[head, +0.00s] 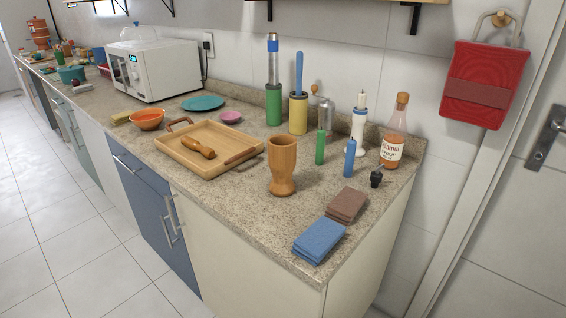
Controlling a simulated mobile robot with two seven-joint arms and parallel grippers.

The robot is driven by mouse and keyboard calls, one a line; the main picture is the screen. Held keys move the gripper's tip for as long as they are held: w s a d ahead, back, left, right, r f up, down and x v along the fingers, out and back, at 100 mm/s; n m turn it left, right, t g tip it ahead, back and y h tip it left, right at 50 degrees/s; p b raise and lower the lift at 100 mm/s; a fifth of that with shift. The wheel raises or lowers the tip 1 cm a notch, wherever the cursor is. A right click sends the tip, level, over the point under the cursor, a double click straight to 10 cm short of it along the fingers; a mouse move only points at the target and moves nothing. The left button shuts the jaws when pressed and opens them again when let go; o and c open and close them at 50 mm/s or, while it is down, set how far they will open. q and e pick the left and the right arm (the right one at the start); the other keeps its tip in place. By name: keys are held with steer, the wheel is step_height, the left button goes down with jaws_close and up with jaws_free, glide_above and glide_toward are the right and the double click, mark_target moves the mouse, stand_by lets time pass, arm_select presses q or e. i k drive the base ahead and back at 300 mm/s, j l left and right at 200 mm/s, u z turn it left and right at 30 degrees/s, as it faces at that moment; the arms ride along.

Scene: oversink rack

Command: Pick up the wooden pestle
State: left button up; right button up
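The wooden pestle (198,147) lies on its side in a light wooden tray (215,129) on the speckled counter. It is brown, with a thick rounded end and a narrower end. A tall wooden goblet-shaped vessel (282,165) stands upright to the right of the tray, apart from it. Neither of my grippers is in view.
A microwave (153,69), an orange bowl (147,119), a teal plate (203,103) and a pink dish (231,117) are behind or left of the tray. Candles, holders and a bottle (394,137) stand at right. Folded cloths (319,240) lie near the front corner.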

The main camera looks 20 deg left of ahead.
mark_target(191, 143)
steer(key=j+z, duration=0.25)
steer(key=z, duration=0.25)
steer(key=j+z, duration=0.2)
steer(key=z, duration=0.3)
steer(key=k+j+z, duration=0.2)
steer(key=j, duration=0.15)
steer(key=j+z, duration=0.2)
steer(key=j, duration=0.2)
steer(key=k+j, duration=0.15)
steer(key=j, duration=0.2)
steer(key=k+j+z, duration=0.15)
steer(key=j, duration=0.2)
steer(key=k+j, duration=0.2)
steer(key=j, duration=0.15)
steer(key=k+j+z, duration=0.15)
steer(key=j, duration=0.2)
